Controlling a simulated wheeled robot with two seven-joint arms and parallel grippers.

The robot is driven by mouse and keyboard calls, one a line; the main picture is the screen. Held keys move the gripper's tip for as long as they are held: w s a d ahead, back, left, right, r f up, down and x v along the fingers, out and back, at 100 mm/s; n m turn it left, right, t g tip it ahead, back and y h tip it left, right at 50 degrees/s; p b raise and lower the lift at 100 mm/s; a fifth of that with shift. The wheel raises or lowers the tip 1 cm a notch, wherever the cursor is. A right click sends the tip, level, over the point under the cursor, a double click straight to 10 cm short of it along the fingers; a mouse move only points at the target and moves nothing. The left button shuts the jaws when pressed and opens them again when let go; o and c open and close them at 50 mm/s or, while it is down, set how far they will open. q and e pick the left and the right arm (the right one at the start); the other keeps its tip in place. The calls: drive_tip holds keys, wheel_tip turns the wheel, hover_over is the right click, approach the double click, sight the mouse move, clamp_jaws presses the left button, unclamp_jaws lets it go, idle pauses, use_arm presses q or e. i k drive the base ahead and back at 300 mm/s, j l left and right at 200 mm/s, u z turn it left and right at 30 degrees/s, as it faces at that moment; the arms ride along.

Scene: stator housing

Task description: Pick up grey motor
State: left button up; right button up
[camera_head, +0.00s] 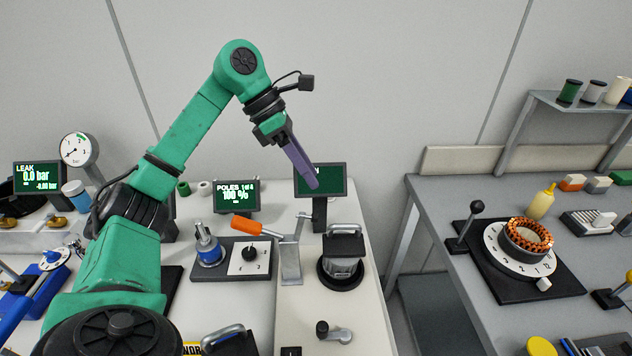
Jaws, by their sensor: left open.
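The thing that best fits the grey motor (342,268) is a grey cylindrical body with a dark top and handle. It sits upright on a round black base on the white bench, right of the lever press. My left gripper (311,183) has long purple fingers pointing down and to the right. It is above and a little left of the grey motor, clear of it, and overlaps the screen behind in the picture. Its fingers overlap each other from this side; the gripper is open, and nothing shows between them. My right gripper is not in view.
A lever press with an orange handle (247,227) stands left of the motor. A blue-and-silver part (209,247) sits on a dark plate beside a dial. A small black knob fixture (333,332) lies in front. A grey bench (420,200) with an orange-wound ring (527,235) stands right, across a gap.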

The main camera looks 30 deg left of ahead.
sight(342, 250)
drive_tip(key=k+l, duration=1.6)
drive_tip(key=k, duration=0.1)
